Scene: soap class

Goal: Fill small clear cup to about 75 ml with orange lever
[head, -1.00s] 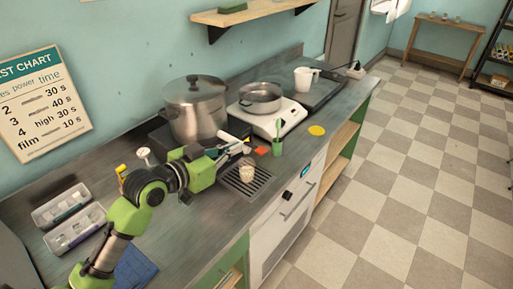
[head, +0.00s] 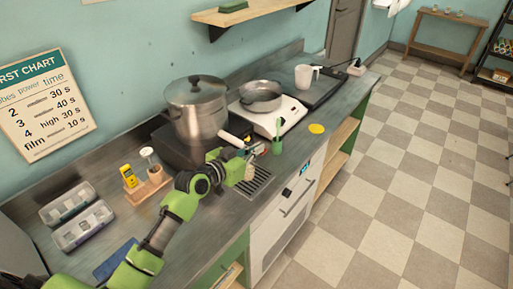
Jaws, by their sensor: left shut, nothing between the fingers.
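A small clear cup (head: 249,173) with pale tan contents stands on the dark drip grate (head: 262,183) at the counter's front. It is partly hidden by my left gripper (head: 256,152). That gripper is shut and empty, just above and behind the cup, in front of the large steel pot (head: 197,110). I cannot tell whether it touches anything there. A pale tube-like part (head: 231,140) sticks out from the pot's lower side toward the gripper. I cannot make out the orange lever; the gripper may hide it. My right gripper is out of view.
A green cup with a stirrer (head: 277,146) stands right of the gripper, with a yellow disc (head: 317,128) beyond. A small pan sits on a white scale-like unit (head: 283,119). A wooden holder (head: 150,186) and grey trays (head: 82,228) are at left.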

